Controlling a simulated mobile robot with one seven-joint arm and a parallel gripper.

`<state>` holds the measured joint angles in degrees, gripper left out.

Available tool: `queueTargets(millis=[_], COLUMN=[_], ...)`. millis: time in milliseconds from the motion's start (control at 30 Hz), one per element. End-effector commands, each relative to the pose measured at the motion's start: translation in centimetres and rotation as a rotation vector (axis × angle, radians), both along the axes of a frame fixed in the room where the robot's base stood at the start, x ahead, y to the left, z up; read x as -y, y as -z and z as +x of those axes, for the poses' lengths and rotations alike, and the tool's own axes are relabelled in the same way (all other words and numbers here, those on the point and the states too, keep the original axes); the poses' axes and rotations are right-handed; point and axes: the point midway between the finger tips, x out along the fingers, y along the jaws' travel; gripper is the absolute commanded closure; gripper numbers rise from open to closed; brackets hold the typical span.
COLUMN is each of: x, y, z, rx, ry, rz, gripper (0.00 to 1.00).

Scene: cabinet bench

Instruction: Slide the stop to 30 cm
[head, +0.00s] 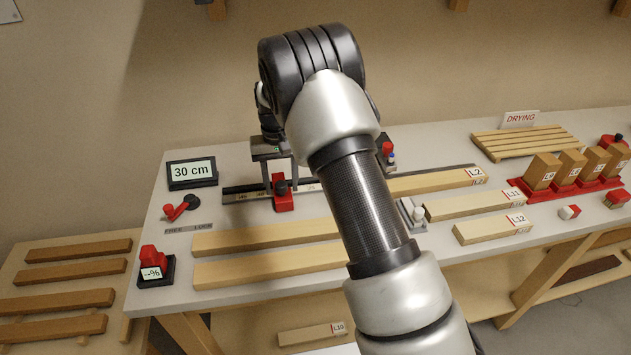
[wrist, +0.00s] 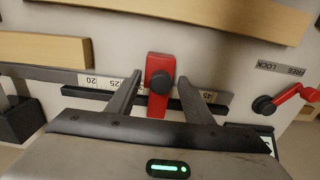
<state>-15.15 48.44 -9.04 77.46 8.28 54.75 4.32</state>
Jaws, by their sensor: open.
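The red stop (head: 283,197) with a dark round knob sits on the dark rail with a number scale (head: 250,192). It also shows in the wrist view (wrist: 158,84), between my fingers. My gripper (head: 281,178) is open, one finger on each side of the stop; a gap shows on both sides in the wrist view (wrist: 158,82). The exact scale mark at the stop is hard to read. The display (head: 191,172) reads "30 cm". The red lever (head: 175,211) points towards the FREE side of its FREE/LOCK label (head: 188,228).
Long wooden boards (head: 265,235) lie in front of the rail. Board L2 (head: 435,181) lies at its right. A red device reading "--%" (head: 152,268) stands at the front left. Upright blocks in a red rack (head: 565,188) and a drying rack (head: 525,142) stand far right.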

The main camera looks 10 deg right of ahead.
Motion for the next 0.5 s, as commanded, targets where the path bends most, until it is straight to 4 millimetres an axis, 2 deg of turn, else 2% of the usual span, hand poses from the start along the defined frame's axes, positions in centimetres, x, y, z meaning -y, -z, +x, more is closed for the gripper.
queueTargets(millis=[500], x=[0.0], y=[-5.4], z=[0.0], rx=[0.001], ry=[0.0], rz=[0.0], gripper=[0.53])
